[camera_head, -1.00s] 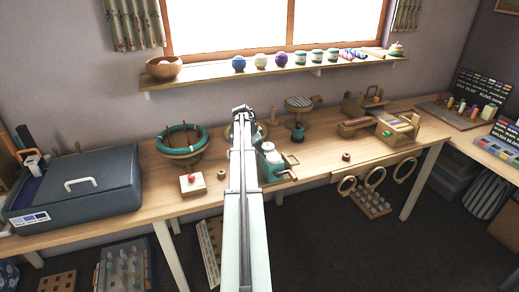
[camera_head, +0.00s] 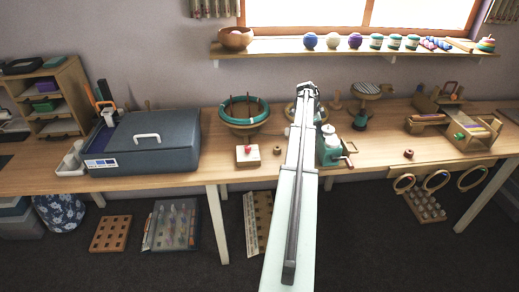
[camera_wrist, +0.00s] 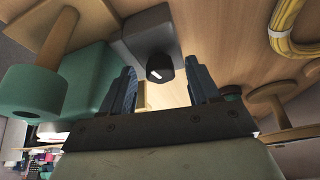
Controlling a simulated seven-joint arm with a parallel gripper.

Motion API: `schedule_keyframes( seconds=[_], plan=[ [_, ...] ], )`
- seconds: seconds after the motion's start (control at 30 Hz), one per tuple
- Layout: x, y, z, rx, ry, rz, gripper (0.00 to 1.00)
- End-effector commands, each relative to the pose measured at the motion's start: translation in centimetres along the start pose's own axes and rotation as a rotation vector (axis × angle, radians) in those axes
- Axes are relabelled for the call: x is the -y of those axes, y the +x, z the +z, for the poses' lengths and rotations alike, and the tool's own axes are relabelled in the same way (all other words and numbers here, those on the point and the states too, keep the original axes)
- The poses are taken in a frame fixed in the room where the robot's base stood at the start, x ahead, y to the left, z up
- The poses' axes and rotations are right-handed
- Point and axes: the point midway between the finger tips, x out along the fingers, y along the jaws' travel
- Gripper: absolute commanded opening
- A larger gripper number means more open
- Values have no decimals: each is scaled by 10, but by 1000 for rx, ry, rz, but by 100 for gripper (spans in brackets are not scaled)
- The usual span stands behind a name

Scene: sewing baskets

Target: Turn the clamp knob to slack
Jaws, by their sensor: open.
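The knob (camera_wrist: 160,70) is black and faceted, with a white mark, and sticks out of a dark grey block (camera_wrist: 150,35) in the wrist view. I take it for the clamp knob. My gripper (camera_wrist: 160,84) is open, with one dark blue ribbed finger on each side of the knob's lower end. I cannot tell whether either finger touches it. In the head view my arm covers this spot, and the knob and fingertips are hidden. A teal device with a side handle (camera_head: 330,148) stands just right of my arm.
In the wrist view a teal body (camera_wrist: 85,75) and a teal-ended wooden peg (camera_wrist: 30,90) are close on the left. A yellow ring (camera_wrist: 292,28) lies upper right.

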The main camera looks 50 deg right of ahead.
Motion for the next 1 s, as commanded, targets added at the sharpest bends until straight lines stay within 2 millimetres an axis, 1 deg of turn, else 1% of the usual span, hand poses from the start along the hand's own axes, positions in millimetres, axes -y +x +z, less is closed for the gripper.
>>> schedule_keyframes(
  seconds=[0.07,0.2,0.9,0.93,1.0],
  plan=[
    [4,0,0,-1,66,27,61],
    [2,-26,0,-1,65,24,61],
    [6,-138,0,-2,62,25,61],
    [5,-142,1,-2,61,25,61],
    [-3,-137,15,1,41,29,61]
  ],
)
